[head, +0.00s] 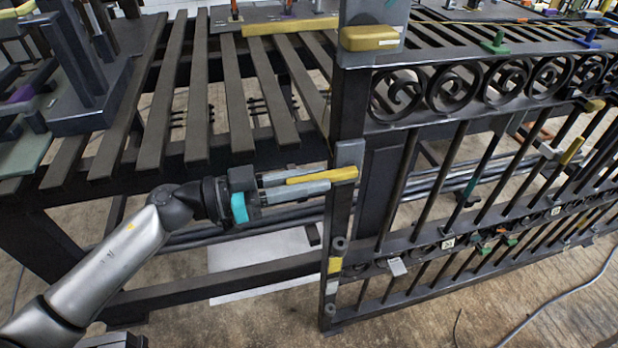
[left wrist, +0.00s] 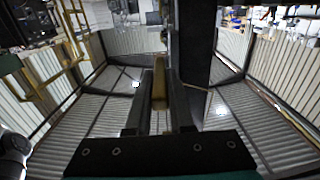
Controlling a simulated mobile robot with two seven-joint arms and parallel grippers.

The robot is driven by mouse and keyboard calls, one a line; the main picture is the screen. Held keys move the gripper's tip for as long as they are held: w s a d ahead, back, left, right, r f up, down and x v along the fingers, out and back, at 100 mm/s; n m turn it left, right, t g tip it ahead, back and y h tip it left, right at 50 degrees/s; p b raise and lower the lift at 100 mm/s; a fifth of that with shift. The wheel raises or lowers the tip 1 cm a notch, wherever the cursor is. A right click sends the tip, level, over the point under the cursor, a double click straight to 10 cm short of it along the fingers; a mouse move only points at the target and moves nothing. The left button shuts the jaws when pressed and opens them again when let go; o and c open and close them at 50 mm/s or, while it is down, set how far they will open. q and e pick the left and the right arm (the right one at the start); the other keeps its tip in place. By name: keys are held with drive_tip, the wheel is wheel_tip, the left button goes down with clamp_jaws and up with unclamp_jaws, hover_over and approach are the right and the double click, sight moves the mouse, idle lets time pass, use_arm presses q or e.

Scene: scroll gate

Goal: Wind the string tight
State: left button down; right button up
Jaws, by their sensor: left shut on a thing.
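My left gripper (head: 318,180) reaches in from the left to the gate's left post (head: 337,220). It is shut on a yellow bar (head: 325,175) beside a grey block on that post. In the left wrist view the yellow bar (left wrist: 159,85) lies lengthwise between the two dark fingers (left wrist: 159,105). A thin yellow line that may be the string (head: 470,23) runs along the top of the gate toward the right. I cannot tell whether it is slack or tight. My right gripper is not in view.
The dark metal gate (head: 420,140) with scrolls and upright bars fills the right side. A slatted dark bench (head: 195,110) stands at left. A yellow block (head: 370,38) sits atop the post. Small coloured clamps line the gate's rails. A cable (head: 550,315) lies on the floor.

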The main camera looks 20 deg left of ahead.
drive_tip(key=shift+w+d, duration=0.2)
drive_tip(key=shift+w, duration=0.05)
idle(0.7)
use_arm(q)
drive_tip(key=shift+f, duration=0.15)
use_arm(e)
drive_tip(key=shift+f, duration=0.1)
use_arm(q)
drive_tip(key=shift+w+d+f+t+h+b, duration=0.2)
drive_tip(key=shift+f+t+h+b, duration=0.6)
drive_tip(key=shift+b, duration=0.85)
drive_tip(key=shift+w+d+f+t+h+b, duration=0.15)
drive_tip(key=shift+f+t+h+b, duration=0.4)
drive_tip(key=shift+h+b, duration=0.85)
drive_tip(key=shift+w+d+f+t+h+b, duration=0.15)
drive_tip(key=shift+f+t+h+b, duration=0.55)
drive_tip(key=shift+b, duration=1.15)
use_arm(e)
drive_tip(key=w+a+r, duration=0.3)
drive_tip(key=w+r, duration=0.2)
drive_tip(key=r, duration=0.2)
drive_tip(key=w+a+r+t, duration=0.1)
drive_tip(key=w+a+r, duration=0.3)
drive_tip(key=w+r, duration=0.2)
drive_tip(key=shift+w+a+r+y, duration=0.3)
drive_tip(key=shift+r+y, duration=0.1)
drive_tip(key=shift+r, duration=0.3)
use_arm(q)
drive_tip(key=shift+s, duration=0.1)
